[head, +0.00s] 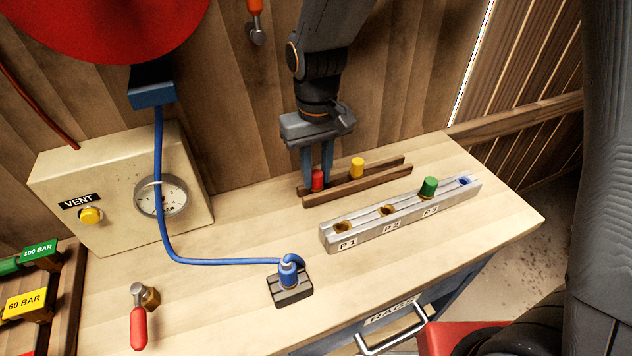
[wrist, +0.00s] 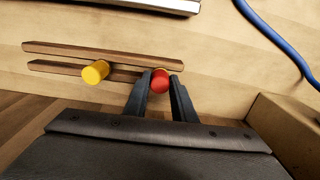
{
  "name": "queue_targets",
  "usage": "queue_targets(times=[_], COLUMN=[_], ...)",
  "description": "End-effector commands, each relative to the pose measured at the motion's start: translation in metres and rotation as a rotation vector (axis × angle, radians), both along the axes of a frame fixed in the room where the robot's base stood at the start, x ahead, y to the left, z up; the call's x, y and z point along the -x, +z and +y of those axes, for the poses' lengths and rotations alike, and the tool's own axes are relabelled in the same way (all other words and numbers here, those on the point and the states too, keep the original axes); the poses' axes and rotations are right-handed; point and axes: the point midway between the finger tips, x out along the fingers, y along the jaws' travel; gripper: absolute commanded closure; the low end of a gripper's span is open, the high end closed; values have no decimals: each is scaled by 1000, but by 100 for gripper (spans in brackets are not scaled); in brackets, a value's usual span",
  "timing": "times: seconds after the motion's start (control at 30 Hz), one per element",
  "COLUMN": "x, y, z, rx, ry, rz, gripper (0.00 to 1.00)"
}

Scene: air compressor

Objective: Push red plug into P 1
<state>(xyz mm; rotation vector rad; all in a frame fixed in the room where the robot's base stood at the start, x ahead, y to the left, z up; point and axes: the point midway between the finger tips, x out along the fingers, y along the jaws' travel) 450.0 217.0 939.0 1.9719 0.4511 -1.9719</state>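The red plug (head: 317,180) stands in the wooden rack (head: 350,188) at its left end. My gripper (head: 318,172) points down with one finger on each side of the plug. In the wrist view the red plug (wrist: 160,81) sits between the fingertips (wrist: 161,76), very close to both; whether they press on it I cannot tell. P 1 is the empty brass-rimmed hole (head: 343,227) at the near left end of the metal block (head: 370,232), to the right of and in front of my gripper. The plug's lower part is hidden by the rack.
A yellow plug (head: 357,167) stands in the same rack, right of my gripper. On the block, P 2 (head: 388,210) is empty and a green plug (head: 428,187) is at P 3. A blue hose (head: 215,262) runs to a dark socket (head: 292,290). The gauge box (head: 120,190) stands left.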

Motion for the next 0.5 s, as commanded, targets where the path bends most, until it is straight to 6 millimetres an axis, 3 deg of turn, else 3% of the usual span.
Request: queue_targets(times=[0.5], x=[0], y=[8], z=[0], rx=[0], ry=[0], rz=[0], gripper=[100])
